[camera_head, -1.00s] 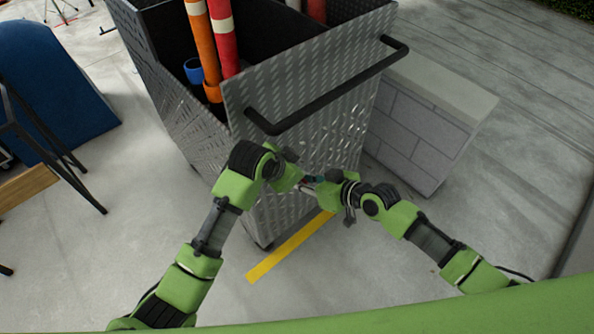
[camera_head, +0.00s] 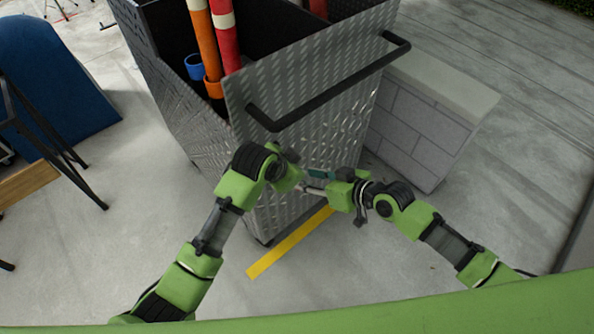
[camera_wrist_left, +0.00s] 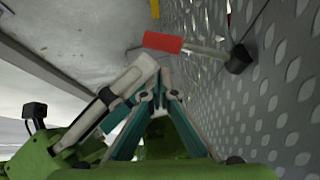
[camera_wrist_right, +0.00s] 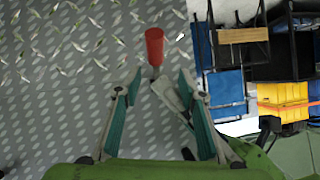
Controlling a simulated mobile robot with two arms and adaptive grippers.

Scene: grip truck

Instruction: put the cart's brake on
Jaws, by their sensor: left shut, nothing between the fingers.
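The cart (camera_head: 345,125) is a grey patterned-metal box with a black push bar (camera_head: 335,88). Its brake lever has a red grip (camera_wrist_left: 163,42) on a grey rod, joined to a black pivot (camera_wrist_left: 240,59) on the cart's panel. The red grip also shows in the right wrist view (camera_wrist_right: 155,46), beyond the fingertips. In the head view my arms hide the lever. My left gripper (camera_wrist_left: 160,72) is shut and empty, its tips close to the red grip; contact is unclear. My right gripper (camera_wrist_right: 158,82) is open, facing the panel and the grip, with nothing held.
Orange and red tubes (camera_head: 226,45) stand in the cart. A grey block wall (camera_head: 420,130) is close on the cart's right. A yellow floor stripe (camera_head: 285,245) runs by the cart's base. A blue object (camera_head: 50,85) and a dark-legged stand are at left.

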